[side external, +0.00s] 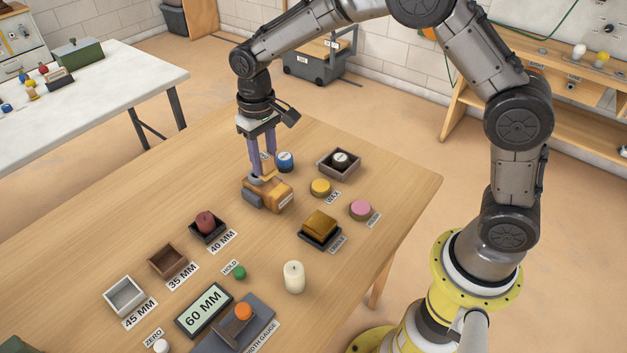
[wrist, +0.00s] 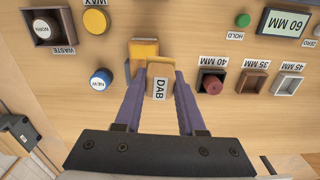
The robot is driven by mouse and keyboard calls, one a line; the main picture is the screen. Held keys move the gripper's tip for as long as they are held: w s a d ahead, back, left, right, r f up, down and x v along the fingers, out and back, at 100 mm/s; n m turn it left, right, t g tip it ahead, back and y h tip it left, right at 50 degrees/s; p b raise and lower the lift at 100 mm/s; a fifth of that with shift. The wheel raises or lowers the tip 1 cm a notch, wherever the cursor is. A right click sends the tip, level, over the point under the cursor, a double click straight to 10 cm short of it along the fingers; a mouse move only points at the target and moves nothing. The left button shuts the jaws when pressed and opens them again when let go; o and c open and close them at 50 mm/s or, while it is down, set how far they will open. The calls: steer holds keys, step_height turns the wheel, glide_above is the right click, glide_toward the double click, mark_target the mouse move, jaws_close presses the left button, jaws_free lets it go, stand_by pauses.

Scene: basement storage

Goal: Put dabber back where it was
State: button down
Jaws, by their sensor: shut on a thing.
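The dabber appears to be the tan wooden block (wrist: 160,68) between my fingertips, seen in the wrist view. My gripper (wrist: 161,76) is shut on it. In the side view my gripper (side external: 263,176) points straight down, with its fingertips at the top of a brown wooden piece (side external: 272,194) with grey rounded parts at its left. A white DAB label (wrist: 160,88) shows between the fingers. The fingers partly hide the block, and I cannot tell whether it touches the table.
A blue NEW button (side external: 285,162), yellow WAX button (side external: 320,187) and WASTE tray (side external: 352,171) stand close on the right. A 40 MM tray (side external: 196,236) holds a red candle. A brown block (side external: 320,225) and cream candle (side external: 293,277) stand nearer.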

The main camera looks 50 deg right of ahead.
steer(key=shift+w, duration=0.1)
steer(key=s+d+m, duration=0.3)
steer(key=s+d, duration=0.2)
steer(key=s, duration=0.5)
steer(key=s+d+m, duration=0.2)
steer(key=s+d, duration=0.4)
steer(key=s, duration=0.3)
steer(key=s+d+m, duration=0.3)
steer(key=s+d, duration=0.2)
steer(key=s, duration=0.5)
steer(key=w+d+f, duration=0.2)
steer(key=w+f, duration=0.1)
steer(key=w, duration=0.1)
steer(key=w+d+f, duration=0.2)
steer(key=w+f, duration=0.1)
steer(key=w, duration=0.1)
steer(key=w+d+f, duration=0.2)
steer(key=w+f, duration=0.1)
steer(key=shift+w+d, duration=0.2)
steer(key=shift+w, duration=0.2)
steer(key=shift+w+d+f, duration=0.1)
steer(key=shift+f, duration=0.2)
steer(key=shift+w+f, duration=0.15)
steer(key=shift+f, duration=1.5)
steer(key=shift+f, duration=0.15)
